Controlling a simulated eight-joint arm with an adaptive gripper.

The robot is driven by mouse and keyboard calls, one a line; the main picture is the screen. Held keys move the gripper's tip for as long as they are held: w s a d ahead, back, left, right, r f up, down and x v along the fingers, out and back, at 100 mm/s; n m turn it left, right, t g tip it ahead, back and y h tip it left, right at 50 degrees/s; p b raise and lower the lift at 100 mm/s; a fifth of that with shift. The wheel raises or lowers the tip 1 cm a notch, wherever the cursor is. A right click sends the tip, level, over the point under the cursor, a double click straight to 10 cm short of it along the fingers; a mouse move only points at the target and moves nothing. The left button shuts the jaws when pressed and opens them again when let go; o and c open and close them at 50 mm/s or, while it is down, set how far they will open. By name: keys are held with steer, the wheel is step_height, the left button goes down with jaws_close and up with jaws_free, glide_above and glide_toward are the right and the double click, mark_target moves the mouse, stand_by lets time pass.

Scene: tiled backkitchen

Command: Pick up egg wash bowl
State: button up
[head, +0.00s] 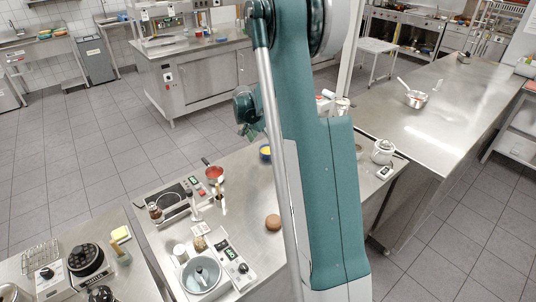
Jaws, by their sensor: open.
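A small blue bowl with yellow contents (264,153), which looks like the egg wash bowl, stands on the steel worktop (250,184) near its far edge. My arm covers part of its right side. My gripper (249,132) shows small and partly hidden beside my teal arm. In the picture it is just above and left of the blue bowl, apart from it. It is open, and I see nothing held in it. The exact gap between the gripper and the bowl cannot be told from this view.
A red pan (214,174), a brown round item (273,222), a scale with a grey pot (201,274) and a white lidded jar (383,151) share the worktop. Bottles and brushes stand at its left. The worktop's middle is mostly bare. My arm hides much of its right part.

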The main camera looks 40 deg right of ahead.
mark_target(269, 150)
steer(key=shift+f, duration=0.15)
steer(key=shift+x, duration=1.15)
steer(key=shift+x, duration=2.6)
steer(key=shift+d, duration=0.2)
steer(key=c, duration=1.2)
steer(key=shift+c, duration=0.2)
step_height(269, 150, up, 10)
